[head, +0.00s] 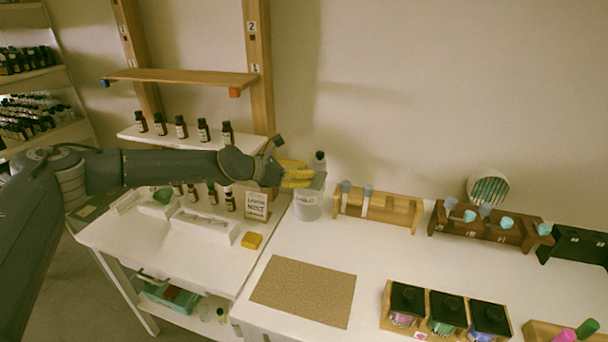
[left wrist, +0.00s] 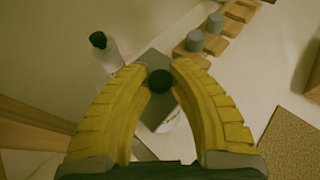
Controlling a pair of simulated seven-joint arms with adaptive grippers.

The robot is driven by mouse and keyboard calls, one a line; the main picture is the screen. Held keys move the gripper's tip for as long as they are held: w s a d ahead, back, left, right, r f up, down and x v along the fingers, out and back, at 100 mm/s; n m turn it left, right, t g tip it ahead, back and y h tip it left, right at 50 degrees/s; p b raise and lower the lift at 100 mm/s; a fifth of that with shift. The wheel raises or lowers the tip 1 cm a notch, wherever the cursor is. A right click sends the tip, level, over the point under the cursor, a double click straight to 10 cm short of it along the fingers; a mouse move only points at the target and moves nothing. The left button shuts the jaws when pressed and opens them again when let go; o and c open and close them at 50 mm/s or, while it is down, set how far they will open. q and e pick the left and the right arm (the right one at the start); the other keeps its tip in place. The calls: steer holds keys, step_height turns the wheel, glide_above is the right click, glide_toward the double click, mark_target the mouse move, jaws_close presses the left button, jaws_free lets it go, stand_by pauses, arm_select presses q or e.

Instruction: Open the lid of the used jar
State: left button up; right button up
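The used jar (head: 307,206) is a pale translucent container with a label, standing on the white table near the back wall. Its grey lid (head: 319,181) shows beside the yellow fingers of my left gripper (head: 297,175). In the left wrist view the grey lid (left wrist: 152,60) has a round black knob (left wrist: 159,81). The knob sits between my left fingertips (left wrist: 161,72), which close in on it from both sides. The fingers partly hide the lid, and I cannot tell whether it is raised off the rim. My right gripper is not in view.
A bottle with a black cap (left wrist: 105,50) stands close to the jar. A wooden rack with tubes (head: 378,207) is to its right. A sign (head: 256,206) and a yellow block (head: 251,240) are to the left. The brown mat (head: 304,290) in front is bare.

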arm_select(q)
jaws_close()
steer(key=shift+r, duration=0.1)
stand_by(0.5)
